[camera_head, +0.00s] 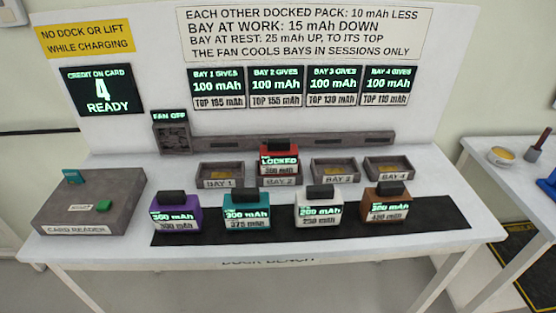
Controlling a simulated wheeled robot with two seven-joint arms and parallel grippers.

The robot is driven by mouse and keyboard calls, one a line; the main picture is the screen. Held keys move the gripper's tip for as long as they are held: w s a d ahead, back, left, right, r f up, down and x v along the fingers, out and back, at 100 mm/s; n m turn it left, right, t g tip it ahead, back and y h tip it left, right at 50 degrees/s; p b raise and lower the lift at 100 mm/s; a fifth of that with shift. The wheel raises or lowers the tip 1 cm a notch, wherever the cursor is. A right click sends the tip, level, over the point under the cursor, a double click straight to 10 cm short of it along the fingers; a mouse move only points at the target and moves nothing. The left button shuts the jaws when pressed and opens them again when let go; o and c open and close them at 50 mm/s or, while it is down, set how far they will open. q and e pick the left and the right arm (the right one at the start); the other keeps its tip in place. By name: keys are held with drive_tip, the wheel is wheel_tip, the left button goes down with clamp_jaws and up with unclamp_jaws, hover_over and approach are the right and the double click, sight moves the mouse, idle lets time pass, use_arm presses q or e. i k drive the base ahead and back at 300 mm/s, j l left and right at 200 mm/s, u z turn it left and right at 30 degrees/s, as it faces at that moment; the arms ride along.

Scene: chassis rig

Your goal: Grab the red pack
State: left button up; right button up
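The red pack (280,155) sits upright in bay 2 (279,182), in the middle of the white bench. It has a dark handle on top. Its display reads LOCKED, and the smaller label below is hard to read. Neither of my grippers shows in the head view.
Purple (176,214), teal (246,209), white (318,207) and brown (386,203) packs stand on a black mat (452,215) in front. Bays 1 (220,172), 3 (335,168) and 4 (388,165) are empty. A card reader (55,212) is left; the fan display reads FAN OFF.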

sight(279, 158)
drive_tip(key=k+z, duration=0.15)
drive_tip(key=z, duration=0.2)
drive_tip(key=k+z, duration=0.2)
drive_tip(key=z, duration=0.15)
drive_tip(key=k+z, duration=0.15)
drive_tip(key=z, duration=0.2)
